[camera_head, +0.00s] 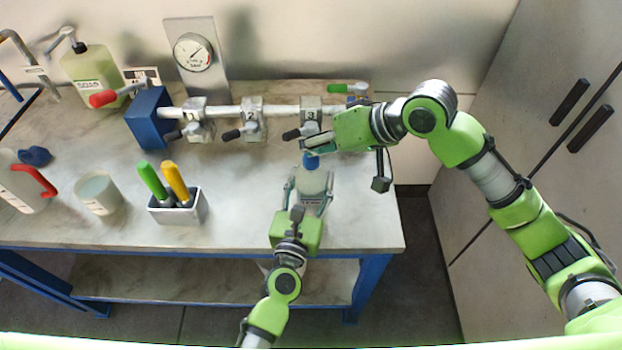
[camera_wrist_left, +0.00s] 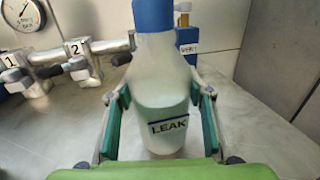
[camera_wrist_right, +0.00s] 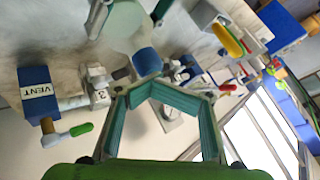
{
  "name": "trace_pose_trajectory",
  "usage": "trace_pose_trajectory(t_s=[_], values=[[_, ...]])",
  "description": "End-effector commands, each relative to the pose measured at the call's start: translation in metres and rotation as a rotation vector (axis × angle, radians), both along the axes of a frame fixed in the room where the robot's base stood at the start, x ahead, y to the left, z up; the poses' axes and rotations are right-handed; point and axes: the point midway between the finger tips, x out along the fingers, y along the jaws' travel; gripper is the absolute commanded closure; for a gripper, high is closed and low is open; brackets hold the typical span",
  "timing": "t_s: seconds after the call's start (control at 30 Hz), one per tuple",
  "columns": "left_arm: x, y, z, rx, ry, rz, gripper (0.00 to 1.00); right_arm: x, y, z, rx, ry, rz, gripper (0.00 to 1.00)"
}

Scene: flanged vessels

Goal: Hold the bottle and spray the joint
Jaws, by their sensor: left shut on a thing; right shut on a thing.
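A pale bottle with a blue cap stands upright at the table's front right, in the head view (camera_head: 312,182). In the left wrist view the bottle (camera_wrist_left: 160,92) bears a LEAK label. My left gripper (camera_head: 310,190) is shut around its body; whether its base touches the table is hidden. My right gripper (camera_head: 318,147) is at the bottle's top, its fingertips closed at the blue cap (camera_wrist_right: 147,62). The exact contact is partly hidden. A pipe (camera_head: 226,111) carries flanged joints numbered 1 (camera_head: 196,121), 2 (camera_head: 252,119) and 3 (camera_head: 310,122). The bottle is just in front of joint 3.
A gauge panel (camera_head: 194,58), a SOAP bottle (camera_head: 91,75) and a blue block (camera_head: 149,117) stand behind. A holder (camera_head: 178,213) with green and yellow handles, a beaker (camera_head: 98,194) and a red-handled jug (camera_head: 20,185) are at left. A cabinet (camera_head: 545,105) closes the right.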

Motion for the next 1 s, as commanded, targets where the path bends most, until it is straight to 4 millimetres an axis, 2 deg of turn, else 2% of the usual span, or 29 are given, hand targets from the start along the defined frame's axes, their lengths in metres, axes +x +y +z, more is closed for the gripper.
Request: trace_pose_trajectory(t_s=[0.03, 0.47, 1.0], values=[[0.0, -0.002, -0.003, -0.004, 0.005, -0.005, 0.87, -0.01, 0.0, -0.015, -0.021, 0.035, 0.012, 1.0], [0.0, -0.001, -0.003, -0.005, 0.004, -0.002, 0.87, -0.012, -0.001, -0.01, -0.021, 0.035, 0.012, 1.0], [0.0, 0.0, -0.002, -0.003, 0.004, 0.0, 0.87, -0.01, 0.0, 0.045, -0.017, 0.021, 0.009, 1.0]])
